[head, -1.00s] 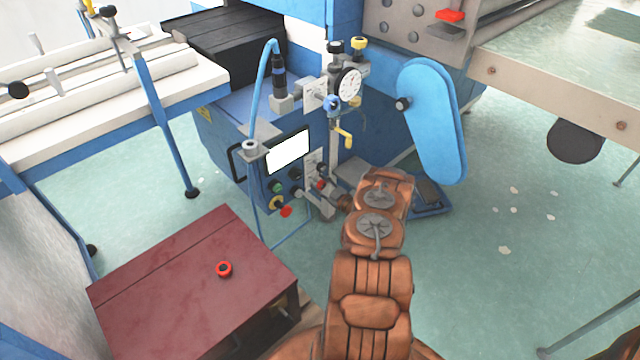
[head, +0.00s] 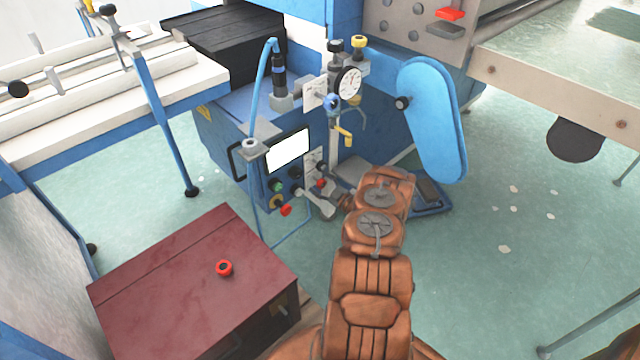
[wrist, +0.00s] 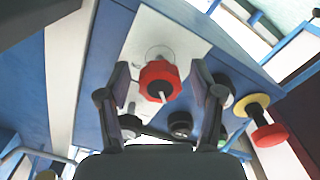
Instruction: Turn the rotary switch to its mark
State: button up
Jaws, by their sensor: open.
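The rotary switch is a red fluted knob (wrist: 160,80) with a white pointer line on its face, on a pale plate (wrist: 150,35) with a thin arc around the knob. In the wrist view the pointer slants toward the lower right of the face. I cannot make out a separate mark. My gripper (wrist: 161,88) is open, with one finger on each side of the knob and a visible gap at both sides. In the head view the red knob (head: 320,183) shows small beside my gripper (head: 316,196), partly hidden by it.
Close by on the blue panel are a red push button on a yellow base (wrist: 268,132), a black knob (wrist: 180,124) and a green button (head: 277,186). A white screen (head: 288,152) and dial gauge (head: 348,83) stand above. A maroon cabinet (head: 180,285) stands at the lower left.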

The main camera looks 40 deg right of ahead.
jog(key=s, duration=1.1)
jog(key=shift+s, duration=0.3)
jog(key=shift+a, duration=0.15)
